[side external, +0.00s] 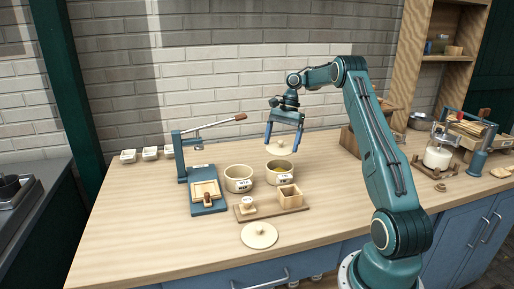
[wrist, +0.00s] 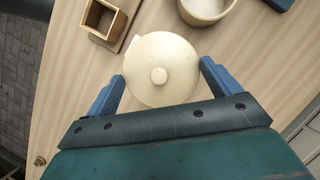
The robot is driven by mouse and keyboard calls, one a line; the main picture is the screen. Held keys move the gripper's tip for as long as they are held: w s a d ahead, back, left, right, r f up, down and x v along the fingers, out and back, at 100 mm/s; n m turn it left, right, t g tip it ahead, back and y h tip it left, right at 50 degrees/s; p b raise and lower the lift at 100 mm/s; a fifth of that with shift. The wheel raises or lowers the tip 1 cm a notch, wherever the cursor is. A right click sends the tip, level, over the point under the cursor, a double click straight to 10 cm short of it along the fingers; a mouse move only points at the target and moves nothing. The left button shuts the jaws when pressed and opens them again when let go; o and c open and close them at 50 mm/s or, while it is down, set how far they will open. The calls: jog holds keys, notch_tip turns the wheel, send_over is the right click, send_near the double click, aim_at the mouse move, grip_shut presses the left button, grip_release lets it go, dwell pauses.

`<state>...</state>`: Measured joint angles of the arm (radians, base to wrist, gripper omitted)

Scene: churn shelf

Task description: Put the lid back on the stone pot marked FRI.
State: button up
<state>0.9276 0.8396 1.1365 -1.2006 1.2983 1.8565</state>
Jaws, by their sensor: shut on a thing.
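My gripper (side external: 282,149) is shut on a round cream lid (side external: 280,147), its blue fingers at opposite edges of the rim. In the wrist view the lid (wrist: 160,70) lies between the fingertips, its knob facing the camera. The lid looks level and hangs above the right-hand stone pot (side external: 279,174), with a gap between them. That pot is open with yellow contents and a small label, too small to read surely.
Another open pot (side external: 238,180) stands just left, also labelled. A second round lid (side external: 259,236) lies near the front edge. A wooden board (side external: 262,212) with a square box (side external: 290,196) sits in front of the pots. A blue lever press (side external: 183,160) stands left.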

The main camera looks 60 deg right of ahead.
jog(key=shift+f, duration=2.95)
jog(key=shift+f, duration=0.1)
dwell(0.6)
jog(key=o, duration=0.7)
jog(key=shift+o, duration=0.2)
jog(key=shift+r, duration=3.5)
grip_shut()
